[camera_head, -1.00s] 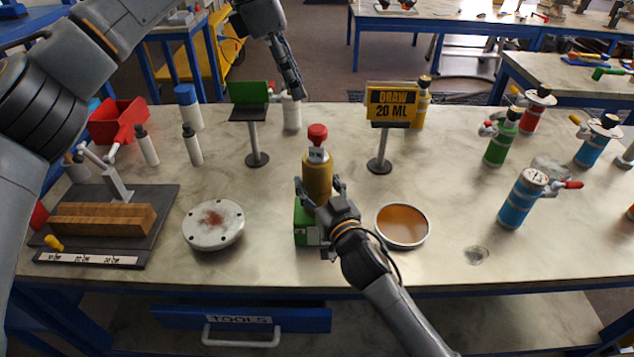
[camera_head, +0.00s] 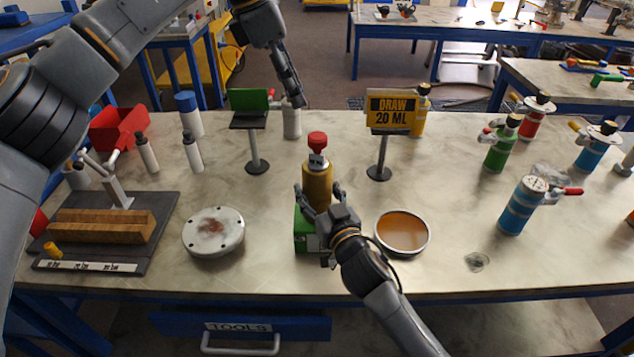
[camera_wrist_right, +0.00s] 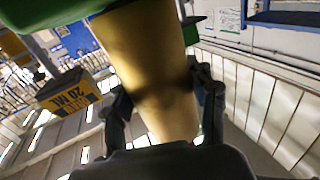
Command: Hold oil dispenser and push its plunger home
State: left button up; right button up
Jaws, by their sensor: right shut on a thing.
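The oil dispenser (camera_head: 317,183) is a golden upright cylinder with a grey collar. Its red plunger knob (camera_head: 317,139) stands above the collar on top. My right gripper (camera_head: 321,196) has its fingers around the lower body from the front. In the right wrist view the golden body (camera_wrist_right: 150,75) lies between the two fingers, while the plunger does not show there. A green block (camera_head: 306,236) is at the dispenser's foot, and the gripper hides part of it. My left gripper (camera_head: 299,104) points down, empty, behind and left of the dispenser and apart from it. Its fingers overlap edge-on.
A DRAW 20 ML sign (camera_head: 391,111) stands behind right, a green-topped stand (camera_head: 251,123) behind left. A dish of amber liquid (camera_head: 402,232) is right of my right gripper, a white flange (camera_head: 214,231) left. A white bottle (camera_head: 291,124) is just below my left gripper.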

aim_at(317, 135)
pick_arm(q)
jog(key=shift+s+d, duration=0.1)
jog(key=c, duration=0.7)
jog(key=shift+s+d+f+m+y, duration=0.15)
jog(key=shift+m+y, duration=0.15)
jog(key=shift+m, duration=0.4)
grip_shut()
jog(key=s+d+f+m+t+y, duration=0.1)
jog(key=s+d+m+t+y, duration=0.15)
jog(key=m, duration=0.65)
jog(key=s+d+f+m+t+y, duration=0.1)
jog(key=m+t, duration=0.2)
jog(key=m, duration=0.6)
jog(key=shift+x, duration=2.9)
